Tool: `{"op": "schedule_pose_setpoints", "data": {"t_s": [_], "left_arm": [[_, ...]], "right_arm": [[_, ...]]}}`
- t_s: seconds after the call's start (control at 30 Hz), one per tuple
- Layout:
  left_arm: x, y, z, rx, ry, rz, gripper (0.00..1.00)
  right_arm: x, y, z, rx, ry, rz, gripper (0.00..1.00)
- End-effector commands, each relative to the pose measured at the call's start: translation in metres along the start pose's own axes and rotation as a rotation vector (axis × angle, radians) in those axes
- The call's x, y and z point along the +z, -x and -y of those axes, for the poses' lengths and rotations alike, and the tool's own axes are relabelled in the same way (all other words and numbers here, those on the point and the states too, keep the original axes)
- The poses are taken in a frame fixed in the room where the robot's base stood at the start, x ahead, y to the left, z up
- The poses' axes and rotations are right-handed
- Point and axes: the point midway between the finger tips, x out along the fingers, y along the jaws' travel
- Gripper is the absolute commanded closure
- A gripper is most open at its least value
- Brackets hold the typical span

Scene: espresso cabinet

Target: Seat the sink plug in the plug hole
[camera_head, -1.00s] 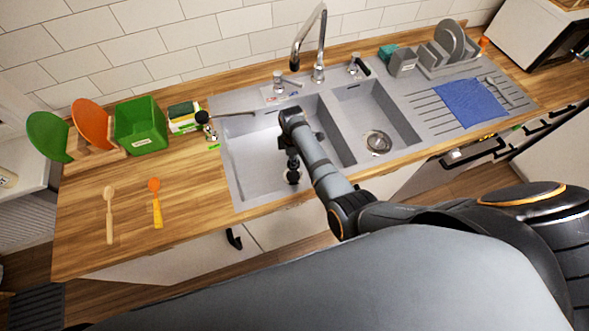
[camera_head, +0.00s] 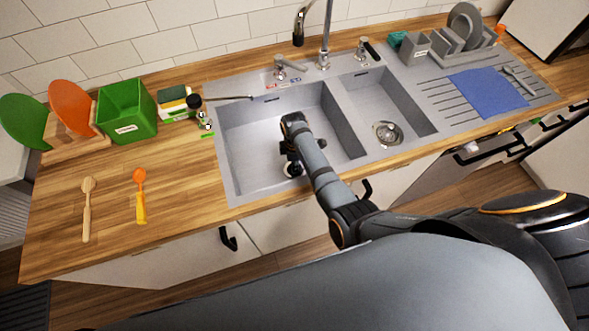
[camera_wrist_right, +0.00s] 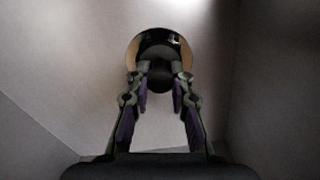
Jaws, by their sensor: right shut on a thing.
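My right gripper (camera_head: 291,157) reaches down into the large left sink basin (camera_head: 250,150). In the right wrist view its fingers (camera_wrist_right: 161,88) are closed on the dark knob of the sink plug (camera_wrist_right: 160,76). The plug is dark and round and lies over the plug hole, whose metal rim (camera_wrist_right: 131,54) shows around it. In the head view the plug hole is partly hidden by the gripper. I cannot tell whether the plug is seated or just above the hole. My left gripper is not in view.
The smaller right basin has an open drain (camera_head: 387,133). A tall faucet (camera_head: 326,40) stands behind the basins. A blue cloth (camera_head: 487,92) lies on the drainboard. A green bin (camera_head: 126,110), a soap dispenser (camera_head: 204,122) and two spoons are on the left counter.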

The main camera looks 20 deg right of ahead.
Motion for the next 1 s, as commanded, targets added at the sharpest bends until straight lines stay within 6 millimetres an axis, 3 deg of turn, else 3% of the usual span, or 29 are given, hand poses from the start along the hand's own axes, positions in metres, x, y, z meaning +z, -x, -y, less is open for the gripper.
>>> {"op": "schedule_pose_setpoints", "data": {"t_s": [0.03, 0.4, 0.43, 0.57, 1.0], "left_arm": [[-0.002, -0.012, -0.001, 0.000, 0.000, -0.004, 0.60], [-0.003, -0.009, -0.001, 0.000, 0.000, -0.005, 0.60], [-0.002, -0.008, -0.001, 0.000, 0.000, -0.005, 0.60], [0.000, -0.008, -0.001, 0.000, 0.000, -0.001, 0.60], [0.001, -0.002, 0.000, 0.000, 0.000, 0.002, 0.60]], "right_arm": [[0.000, -0.011, 0.000, 0.001, 0.000, -0.001, 1.00], [0.000, -0.010, 0.000, 0.001, 0.000, -0.001, 1.00], [0.000, -0.009, -0.001, 0.001, 0.000, -0.001, 0.75], [0.000, -0.009, 0.000, 0.001, 0.000, -0.001, 0.57], [0.000, 0.000, 0.000, 0.001, 0.000, 0.000, 0.56]]}}
